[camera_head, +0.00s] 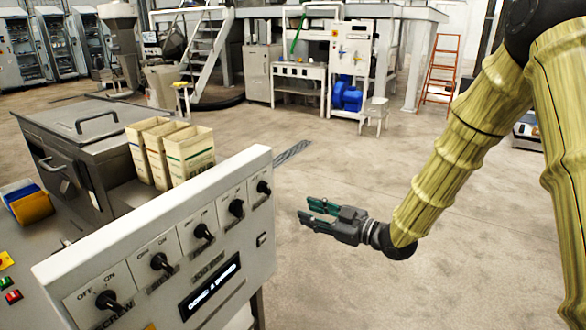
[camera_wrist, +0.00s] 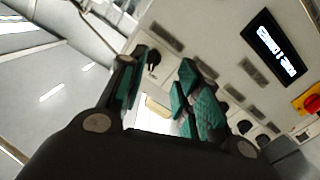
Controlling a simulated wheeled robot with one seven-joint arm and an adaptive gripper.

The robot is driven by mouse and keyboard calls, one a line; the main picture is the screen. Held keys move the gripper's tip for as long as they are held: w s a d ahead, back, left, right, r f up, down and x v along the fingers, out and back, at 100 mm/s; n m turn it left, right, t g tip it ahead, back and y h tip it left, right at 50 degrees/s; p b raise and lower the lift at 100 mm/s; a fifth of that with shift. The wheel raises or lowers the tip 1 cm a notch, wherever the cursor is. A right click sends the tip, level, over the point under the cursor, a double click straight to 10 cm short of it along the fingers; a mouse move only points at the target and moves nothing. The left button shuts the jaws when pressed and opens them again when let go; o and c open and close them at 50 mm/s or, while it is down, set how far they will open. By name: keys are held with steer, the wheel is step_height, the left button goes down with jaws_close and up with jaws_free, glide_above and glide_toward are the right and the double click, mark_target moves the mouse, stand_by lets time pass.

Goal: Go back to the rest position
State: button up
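My gripper (camera_head: 306,211) is at the middle of the head view, in free air to the right of the control panel (camera_head: 225,215). Its green-padded fingers point left towards the panel and stand apart, with nothing between them. In the wrist view my gripper (camera_wrist: 160,90) also shows a clear gap between the fingers. The panel has a row of several black rotary switches (camera_head: 203,231) and a lit dark display (camera_head: 210,286). The display (camera_wrist: 275,48) also shows in the wrist view, with a red knob on yellow (camera_wrist: 312,102) at the right edge.
A grey metal machine with a lidded hopper (camera_head: 85,125) stands behind the panel, with several cream cartons (camera_head: 188,152) on it. Blue and yellow bins (camera_head: 30,205) are at the left. Open concrete floor (camera_head: 330,160) lies behind my gripper. Stairs and machinery stand far back.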

steer(key=s+d+f+m+g+h+p, duration=0.1)
steer(key=s+d+f+m+h, duration=0.3)
steer(key=f, duration=0.6)
steer(key=s+f+m+g+h+p, duration=0.1)
steer(key=s+f+m+h, duration=0.1)
steer(key=s+f, duration=0.55)
steer(key=s+d+f+m+g+h+p, duration=0.1)
steer(key=s+d+f+m+g+h, duration=0.2)
steer(key=f, duration=0.8)
steer(key=s+d+f+m+g+h, duration=0.1)
steer(key=s+f+m+g, duration=0.1)
steer(key=s, duration=0.8)
steer(key=s+d+f+m+g+h+p, duration=0.1)
steer(key=s+d+f+g+h, duration=0.1)
steer(key=s+f, duration=0.3)
steer(key=s+d+f+m+g+h, duration=0.1)
steer(key=s+f, duration=0.3)
steer(key=s, duration=1)
steer(key=shift+s+d+m+g+h, duration=0.3)
steer(key=shift+d+m+g, duration=0.25)
steer(key=shift+m, duration=0.25)
steer(key=shift+r, duration=0.1)
